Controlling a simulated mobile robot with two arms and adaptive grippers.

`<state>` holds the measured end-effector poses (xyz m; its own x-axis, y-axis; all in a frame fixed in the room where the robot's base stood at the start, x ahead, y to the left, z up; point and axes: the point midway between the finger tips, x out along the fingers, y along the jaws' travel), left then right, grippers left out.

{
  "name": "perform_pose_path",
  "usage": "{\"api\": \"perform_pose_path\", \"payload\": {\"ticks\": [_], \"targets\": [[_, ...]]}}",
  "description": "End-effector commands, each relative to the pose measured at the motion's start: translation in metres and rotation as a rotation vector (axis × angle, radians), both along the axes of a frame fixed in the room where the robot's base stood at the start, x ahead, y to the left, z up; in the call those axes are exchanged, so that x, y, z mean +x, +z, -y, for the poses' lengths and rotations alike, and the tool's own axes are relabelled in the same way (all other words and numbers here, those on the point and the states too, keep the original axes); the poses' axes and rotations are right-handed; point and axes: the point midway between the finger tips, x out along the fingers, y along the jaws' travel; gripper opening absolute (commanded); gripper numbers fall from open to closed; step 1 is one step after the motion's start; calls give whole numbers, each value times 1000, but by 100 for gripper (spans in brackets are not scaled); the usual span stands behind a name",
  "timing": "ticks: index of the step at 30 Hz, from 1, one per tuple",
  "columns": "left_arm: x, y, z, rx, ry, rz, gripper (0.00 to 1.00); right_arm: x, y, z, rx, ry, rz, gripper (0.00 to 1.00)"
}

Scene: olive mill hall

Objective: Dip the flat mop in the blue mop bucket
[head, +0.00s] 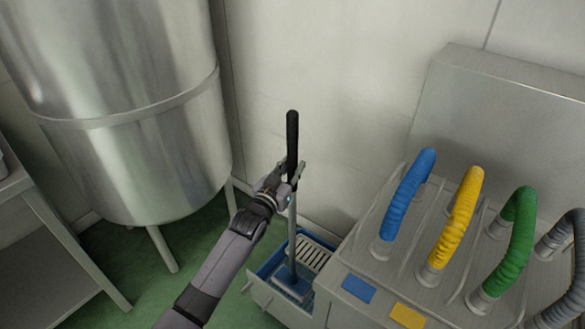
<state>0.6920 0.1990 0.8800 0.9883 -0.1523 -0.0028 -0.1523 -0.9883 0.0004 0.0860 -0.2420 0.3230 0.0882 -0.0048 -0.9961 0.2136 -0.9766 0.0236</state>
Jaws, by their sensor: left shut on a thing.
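The flat mop (292,215) stands nearly upright, with a black grip at the top and a grey pole. My left gripper (296,172) is shut on the mop's pole, just at the lower part of the black grip. The mop's blue flat head (293,286) is at the bottom of the pole, inside the outline of the blue mop bucket (263,268). I cannot tell how deep the head sits or whether it touches liquid. A light slotted wringer grate shows at the back of the bucket. My right gripper is not in view.
A metal unit (392,270) with blue, yellow, green and grey hoses stands right of the bucket. A large steel tank (130,130) on legs stands at the left. A metal table (40,240) is at the far left. Green floor lies open between.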

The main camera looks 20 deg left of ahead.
Motion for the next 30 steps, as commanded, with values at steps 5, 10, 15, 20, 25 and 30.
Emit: {"api": "perform_pose_path", "payload": {"ticks": [5, 10, 15, 20, 25, 30], "targets": [[1, 31, 0, -1, 0, 6, 0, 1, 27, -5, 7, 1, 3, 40], [1, 51, 0, -1, 0, 7, 0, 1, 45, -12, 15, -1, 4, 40], [1, 70, 0, -1, 0, 8, 0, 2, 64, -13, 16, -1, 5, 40], [1, 76, 0, -1, 0, 7, 0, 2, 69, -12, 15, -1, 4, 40], [1, 74, 0, -1, 0, 7, 0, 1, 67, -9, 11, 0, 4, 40], [1, 74, 0, -1, 0, 7, 0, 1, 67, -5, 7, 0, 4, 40]]}}
